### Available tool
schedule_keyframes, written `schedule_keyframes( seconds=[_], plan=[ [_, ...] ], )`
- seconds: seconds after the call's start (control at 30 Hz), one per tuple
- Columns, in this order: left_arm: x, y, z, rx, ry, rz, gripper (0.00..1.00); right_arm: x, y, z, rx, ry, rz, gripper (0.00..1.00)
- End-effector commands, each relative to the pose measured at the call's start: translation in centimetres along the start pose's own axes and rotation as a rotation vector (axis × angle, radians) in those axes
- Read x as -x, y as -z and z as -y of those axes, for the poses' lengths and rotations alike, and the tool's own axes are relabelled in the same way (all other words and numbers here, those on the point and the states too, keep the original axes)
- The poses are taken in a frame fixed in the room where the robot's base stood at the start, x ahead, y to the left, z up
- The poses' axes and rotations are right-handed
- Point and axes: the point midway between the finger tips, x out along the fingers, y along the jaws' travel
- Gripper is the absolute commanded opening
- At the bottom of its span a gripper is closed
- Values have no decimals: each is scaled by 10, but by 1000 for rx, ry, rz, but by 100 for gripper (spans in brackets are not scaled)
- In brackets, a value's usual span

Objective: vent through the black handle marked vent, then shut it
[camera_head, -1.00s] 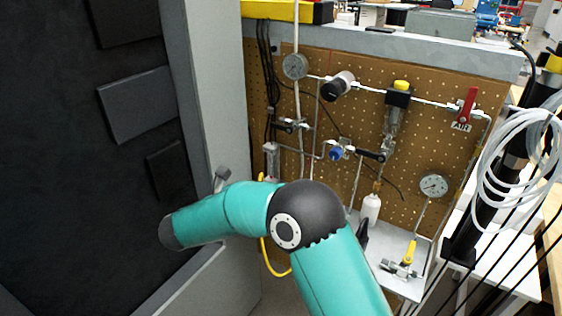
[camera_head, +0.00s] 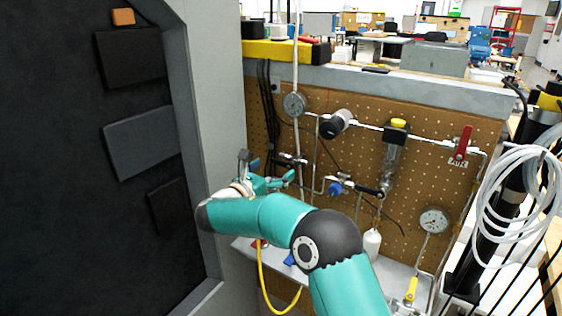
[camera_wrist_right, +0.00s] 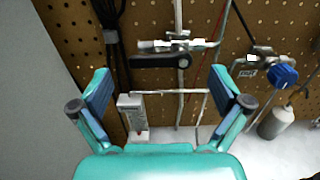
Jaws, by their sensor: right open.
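My right gripper (camera_head: 272,174) is open and empty, in front of the lower left of the pegboard. In the right wrist view its two fingers (camera_wrist_right: 160,88) are wide apart. A valve with a black handle (camera_wrist_right: 158,61) lies beyond and above the gap between them, with the handle roughly level. The same handle (camera_head: 291,160) is small in the head view, just above the gripper. Another black handle (camera_head: 369,191) sits right of a blue knob (camera_head: 335,189). I cannot read a vent mark on either. My left gripper is not in view.
The brown pegboard (camera_head: 440,180) carries thin tubing, a gauge (camera_head: 295,104), a second gauge (camera_head: 433,219) and a red handle (camera_head: 463,142). A grey cabinet wall (camera_head: 222,90) stands close on the left. Black cables (camera_wrist_right: 112,40) hang left of the valve.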

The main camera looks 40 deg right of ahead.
Motion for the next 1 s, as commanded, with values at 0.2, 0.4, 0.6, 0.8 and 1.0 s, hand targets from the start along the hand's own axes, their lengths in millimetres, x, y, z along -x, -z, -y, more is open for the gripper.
schedule_keyframes(
  seconds=[0.2,0.4,0.6,0.8,1.0],
  plan=[
    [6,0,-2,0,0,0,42,-31,0,0,1,2,0,100],
    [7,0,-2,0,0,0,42,-40,0,1,1,0,-1,100],
    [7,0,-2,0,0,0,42,-41,0,1,0,1,-1,100],
    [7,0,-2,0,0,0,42,-40,0,1,0,1,-1,73],
    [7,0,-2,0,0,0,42,-41,0,1,0,1,-1,40]
  ],
)
